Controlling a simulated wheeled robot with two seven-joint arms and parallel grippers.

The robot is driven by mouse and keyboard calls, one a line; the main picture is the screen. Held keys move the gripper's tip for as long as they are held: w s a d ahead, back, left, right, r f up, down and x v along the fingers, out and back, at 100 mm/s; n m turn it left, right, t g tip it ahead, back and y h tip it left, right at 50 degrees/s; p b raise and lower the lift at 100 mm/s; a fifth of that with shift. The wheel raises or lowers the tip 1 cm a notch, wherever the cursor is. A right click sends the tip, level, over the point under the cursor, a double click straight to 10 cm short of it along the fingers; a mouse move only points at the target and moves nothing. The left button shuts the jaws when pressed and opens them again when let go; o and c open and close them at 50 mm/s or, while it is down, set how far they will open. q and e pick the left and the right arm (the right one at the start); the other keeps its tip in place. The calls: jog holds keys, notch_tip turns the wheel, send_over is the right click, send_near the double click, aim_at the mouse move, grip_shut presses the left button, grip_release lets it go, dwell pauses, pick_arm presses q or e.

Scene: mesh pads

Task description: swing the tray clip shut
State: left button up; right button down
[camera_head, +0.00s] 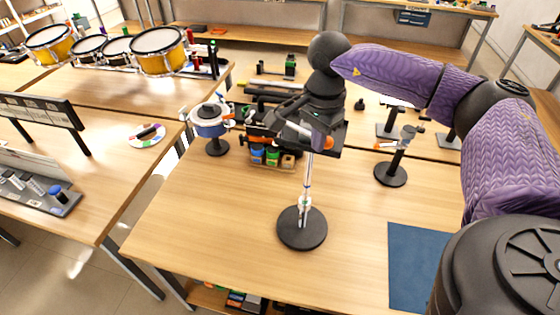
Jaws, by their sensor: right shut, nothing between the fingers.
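A stand with a round black base (302,230) and a thin upright pole (307,185) is at the middle of the table. Its top carries a small dark tray (335,143), largely covered by my right gripper. A grey, bar-like part with an orange piece (328,142) shows at the tray's front; I cannot tell if this is the clip or how far it is swung. My right gripper (274,116) reaches in from the right, over the stand top, its fingers pointing left, shut and empty. I cannot tell whether it touches the clip. My left gripper is out of view.
A blue-and-white drum-like item on a stand (210,125) is left of a rack of small bottles (270,158). Another black stand (391,174) is on the right. A blue mat (415,265) lies front right. The front left of the table is clear.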

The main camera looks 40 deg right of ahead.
jog(key=shift+w+d, duration=0.35)
jog(key=shift+d, duration=0.5)
jog(key=shift+w+d, duration=0.35)
jog(key=shift+d, duration=0.5)
jog(key=shift+w+d, duration=0.7)
jog(key=shift+w, duration=0.05)
jog(key=shift+s+a+p, duration=0.1)
jog(key=shift+a+p, duration=0.4)
jog(key=shift+a, duration=0.1)
jog(key=c, duration=0.8)
grip_release()
jog(key=shift+c, duration=0.2)
